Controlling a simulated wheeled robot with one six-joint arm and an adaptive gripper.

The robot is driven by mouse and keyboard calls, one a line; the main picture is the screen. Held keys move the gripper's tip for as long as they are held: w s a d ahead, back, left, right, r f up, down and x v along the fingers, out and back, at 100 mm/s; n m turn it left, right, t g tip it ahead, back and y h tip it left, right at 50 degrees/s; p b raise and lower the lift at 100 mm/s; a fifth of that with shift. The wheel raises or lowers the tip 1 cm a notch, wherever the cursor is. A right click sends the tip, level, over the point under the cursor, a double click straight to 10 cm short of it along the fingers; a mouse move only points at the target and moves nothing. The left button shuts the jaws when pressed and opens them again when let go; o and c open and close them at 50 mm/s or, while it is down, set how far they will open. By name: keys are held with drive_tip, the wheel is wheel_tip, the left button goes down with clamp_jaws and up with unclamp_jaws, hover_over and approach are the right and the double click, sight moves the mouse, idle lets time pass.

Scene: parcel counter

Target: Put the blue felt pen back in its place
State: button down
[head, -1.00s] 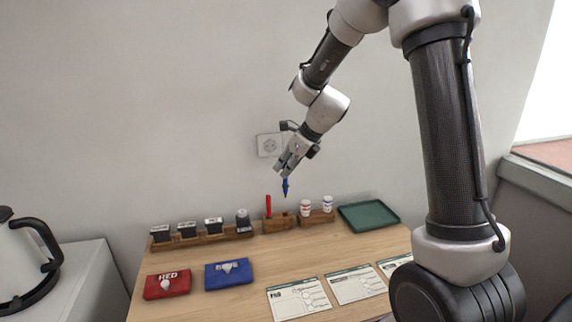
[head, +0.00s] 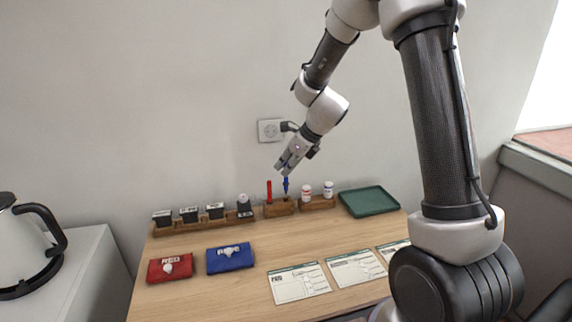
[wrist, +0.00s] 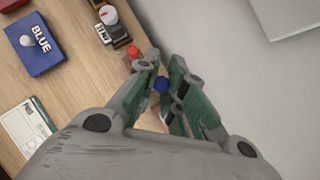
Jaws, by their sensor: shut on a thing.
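The blue felt pen (head: 286,185) hangs upright, tip down, from my gripper (head: 284,171) in the head view. My gripper is shut on the pen's upper end; its blue end also shows between the fingers in the wrist view (wrist: 161,85). The pen's lower tip is at the wooden pen holder (head: 279,208), over its right part; I cannot tell whether it is inside a hole. A red felt pen (head: 269,190) stands upright in the left part of the holder, and its red top shows beside my fingers in the wrist view (wrist: 134,52).
A wooden rack with several black stamps (head: 190,215) stands left of the holder. Two small bottles (head: 328,189) stand in a rack to the right, beside a green tray (head: 368,201). Red (head: 171,268) and blue (head: 230,257) pads and several printed cards (head: 299,283) lie in front.

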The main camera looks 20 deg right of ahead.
sight(286, 182)
drive_tip(key=shift+f, duration=0.1)
idle(0.4)
drive_tip(key=shift+f, duration=2.8)
drive_tip(key=c, duration=1.7)
unclamp_jaws()
drive_tip(key=v, duration=0.5)
drive_tip(key=shift+d+r, duration=0.1)
